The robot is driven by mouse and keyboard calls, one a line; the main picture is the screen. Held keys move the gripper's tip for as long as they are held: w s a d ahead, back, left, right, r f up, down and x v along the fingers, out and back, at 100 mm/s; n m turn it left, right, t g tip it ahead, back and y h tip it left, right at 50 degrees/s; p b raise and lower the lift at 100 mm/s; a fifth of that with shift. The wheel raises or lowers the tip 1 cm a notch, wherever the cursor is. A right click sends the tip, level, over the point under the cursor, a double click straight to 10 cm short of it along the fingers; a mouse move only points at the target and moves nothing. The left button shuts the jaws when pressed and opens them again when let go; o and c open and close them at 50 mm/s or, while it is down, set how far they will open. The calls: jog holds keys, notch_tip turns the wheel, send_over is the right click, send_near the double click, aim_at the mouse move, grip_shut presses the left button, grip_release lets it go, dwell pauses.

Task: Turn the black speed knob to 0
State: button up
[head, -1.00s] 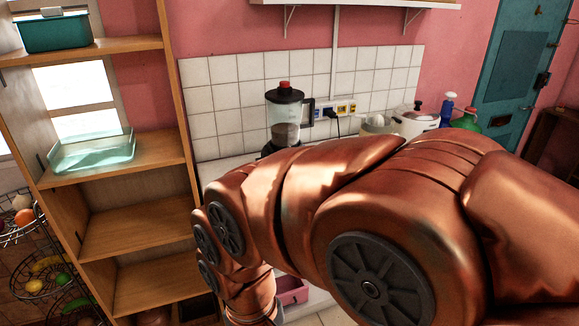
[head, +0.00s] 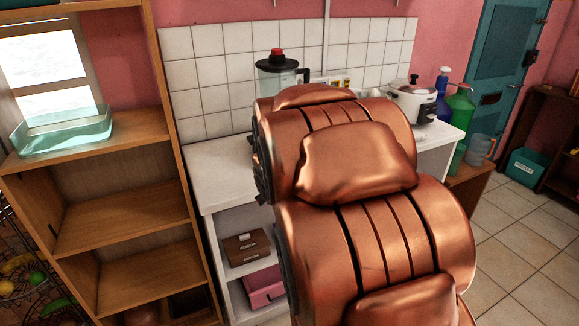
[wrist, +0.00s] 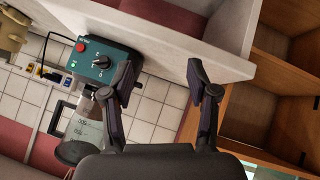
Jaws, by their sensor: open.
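The black speed knob (wrist: 101,62) sits on the front of the blender's dark teal base (wrist: 108,60), in the upper left of the wrist view, which is turned roughly upside down. A light pointer mark shows on it, but the dial figures are too small to read. A red button (wrist: 81,47) is beside it. The clear jar (wrist: 88,130) hangs below in the picture. My gripper (wrist: 160,75) is open and empty. Its left finger overlaps the base's edge in the picture, with the knob outside the jaws. In the head view my arm hides the blender base; the jar (head: 275,78) shows.
The blender stands on a white counter (head: 215,170) against a tiled wall. A wooden shelf unit (head: 135,208) stands left of the counter. A white cooker (head: 412,103) and bottles (head: 460,107) are at the right. Open floor (head: 520,230) lies at the right.

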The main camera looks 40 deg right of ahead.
jog(key=w+d+f+n+t+b, duration=0.1)
jog(key=w+d+t+b, duration=0.15)
jog(key=d, duration=0.25)
jog(key=w+d+f+n+t+h+b, duration=0.1)
jog(key=d+t+b, duration=0.2)
jog(key=d+t, duration=0.15)
jog(key=w+d+n+t+b, duration=0.1)
jog(key=d+t+b, duration=0.1)
jog(key=d, duration=0.4)
jog(key=shift+x, duration=3.85)
jog(key=shift+a, duration=0.1)
grip_shut()
